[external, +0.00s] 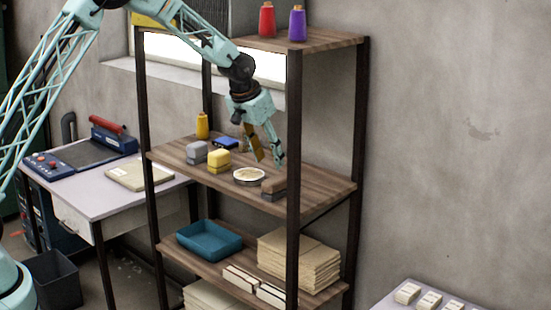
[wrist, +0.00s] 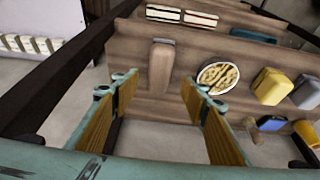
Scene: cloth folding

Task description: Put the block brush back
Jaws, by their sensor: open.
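The block brush, a brown wooden block with a darker, greyish end, lies on the middle shelf near its front right edge (external: 273,188). It also shows in the wrist view (wrist: 161,68), upper centre, just beyond the gap between my fingertips. My gripper (external: 269,158) is open and empty above the shelf, behind and above the brush. In the wrist view the two fingers with yellow-brown inner pads (wrist: 160,88) stand wide apart, one to each side of the brush's line. They do not appear to touch it.
A round dish (external: 249,176) is beside the brush. Yellow (external: 219,159) and grey (external: 196,153) blocks, a blue item (external: 227,142) and a yellow spool (external: 202,126) share the shelf (external: 330,182). A dark post (external: 293,130) stands close to the brush. A teal tray (external: 209,240) is below.

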